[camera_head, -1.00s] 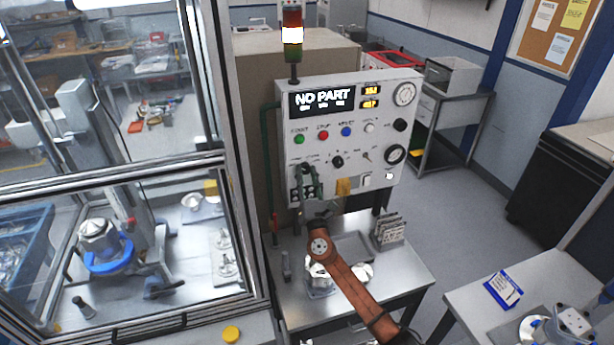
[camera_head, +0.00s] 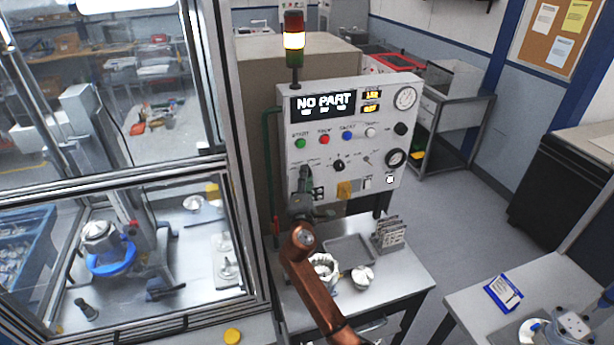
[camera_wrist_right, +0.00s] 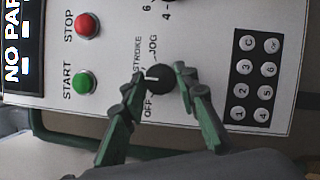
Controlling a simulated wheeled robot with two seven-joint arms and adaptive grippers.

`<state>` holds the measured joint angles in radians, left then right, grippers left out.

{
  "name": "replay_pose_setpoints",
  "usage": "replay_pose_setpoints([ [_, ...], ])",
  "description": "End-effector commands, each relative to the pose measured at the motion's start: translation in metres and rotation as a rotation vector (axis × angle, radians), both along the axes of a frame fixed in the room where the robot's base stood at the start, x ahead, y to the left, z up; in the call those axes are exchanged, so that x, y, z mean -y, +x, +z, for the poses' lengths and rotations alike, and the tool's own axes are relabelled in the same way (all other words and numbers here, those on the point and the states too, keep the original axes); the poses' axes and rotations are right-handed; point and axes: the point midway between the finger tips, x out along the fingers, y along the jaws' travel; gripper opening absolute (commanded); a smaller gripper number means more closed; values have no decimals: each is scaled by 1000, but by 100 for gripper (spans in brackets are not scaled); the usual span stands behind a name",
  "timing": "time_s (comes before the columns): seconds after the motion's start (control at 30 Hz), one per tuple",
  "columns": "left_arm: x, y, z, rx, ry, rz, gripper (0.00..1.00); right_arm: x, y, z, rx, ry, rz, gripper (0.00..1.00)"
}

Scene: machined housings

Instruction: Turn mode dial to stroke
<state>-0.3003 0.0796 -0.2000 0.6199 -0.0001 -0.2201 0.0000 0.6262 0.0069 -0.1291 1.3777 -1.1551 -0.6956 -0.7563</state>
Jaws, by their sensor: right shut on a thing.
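The mode dial (camera_wrist_right: 161,80) is a black knob on the control panel, with OFF, STROKE and JOG labels around it in the right wrist view. Its white mark points left in that picture, near the start of the STROKE label. My right gripper (camera_wrist_right: 155,84) has its green fingers on either side of the knob and is shut on it. In the head view my right gripper (camera_head: 306,184) is at the lower left of the panel (camera_head: 330,150) and hides the dial. My left gripper is not in view.
A green START button (camera_wrist_right: 84,82), a red STOP button (camera_wrist_right: 87,26) and a keypad (camera_wrist_right: 255,80) are near the dial. A display (camera_head: 322,104) reads NO PART. A table (camera_head: 400,275) with metal parts stands below the panel. A glazed machine enclosure (camera_head: 215,160) is at left.

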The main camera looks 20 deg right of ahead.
Motion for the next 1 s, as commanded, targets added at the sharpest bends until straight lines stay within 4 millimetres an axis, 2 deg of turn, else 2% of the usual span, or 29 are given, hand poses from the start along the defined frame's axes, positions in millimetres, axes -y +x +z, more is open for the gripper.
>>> replay_pose_setpoints([
  [0.4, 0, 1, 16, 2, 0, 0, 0, 0, 0, 2, -11, 261, -2, 3],
  [1.0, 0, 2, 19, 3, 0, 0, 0, 1, 0, 0, -13, 330, -3, 3],
])
